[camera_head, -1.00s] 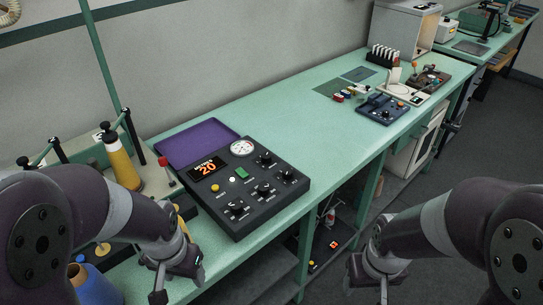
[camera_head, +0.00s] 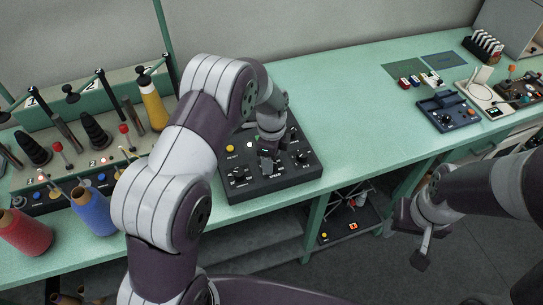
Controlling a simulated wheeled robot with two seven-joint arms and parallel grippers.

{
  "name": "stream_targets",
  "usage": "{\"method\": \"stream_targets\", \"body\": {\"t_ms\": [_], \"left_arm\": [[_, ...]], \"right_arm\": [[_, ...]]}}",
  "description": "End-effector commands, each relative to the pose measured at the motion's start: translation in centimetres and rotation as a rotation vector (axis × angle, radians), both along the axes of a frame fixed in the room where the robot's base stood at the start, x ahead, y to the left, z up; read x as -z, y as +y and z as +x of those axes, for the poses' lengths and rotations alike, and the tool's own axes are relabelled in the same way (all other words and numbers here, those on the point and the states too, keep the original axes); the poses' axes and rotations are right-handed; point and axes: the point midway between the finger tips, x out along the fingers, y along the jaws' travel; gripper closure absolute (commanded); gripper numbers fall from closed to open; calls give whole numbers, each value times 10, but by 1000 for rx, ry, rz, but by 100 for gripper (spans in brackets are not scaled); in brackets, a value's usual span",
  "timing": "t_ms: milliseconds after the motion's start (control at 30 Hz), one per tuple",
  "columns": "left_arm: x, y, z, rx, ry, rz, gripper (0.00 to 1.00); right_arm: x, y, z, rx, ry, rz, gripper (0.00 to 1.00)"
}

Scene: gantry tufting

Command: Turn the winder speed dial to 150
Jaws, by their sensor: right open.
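The black control panel (camera_head: 315,172) sits on the green bench, with several black dials on its sloped face. One dial (camera_head: 238,173) is at its front left and another (camera_head: 302,157) at its right. My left gripper (camera_head: 267,160) points down over the middle of the panel, at the dial position there. It hides that dial, so I cannot tell whether it touches it or what setting it has. My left arm hides the panel's number display and gauge. My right gripper (camera_head: 413,238) is open and empty, in front of the bench.
Yellow (camera_head: 153,105), blue (camera_head: 93,212) and red (camera_head: 26,233) yarn cones stand at the left. A blue device (camera_head: 448,114) and a rack (camera_head: 482,46) are at the right. The bench between panel and device is clear.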

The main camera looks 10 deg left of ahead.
Motion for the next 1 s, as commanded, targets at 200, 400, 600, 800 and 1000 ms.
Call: {"method": "stream_targets", "body": {"t_ms": [200,400,600,800,1000], "left_arm": [[13,0,0,-1,0,0,40],[13,0,0,-1,-1,0,46],[13,0,0,-1,-1,0,95],[13,0,0,-14,-1,0,95],[13,0,0,-87,-1,-1,95]], "right_arm": [[-3,0,0,0,0,0,43],[-2,0,0,0,0,0,43],[-2,0,0,0,0,0,43],[-2,0,0,0,0,0,43],[-2,0,0,0,0,0,43]]}}
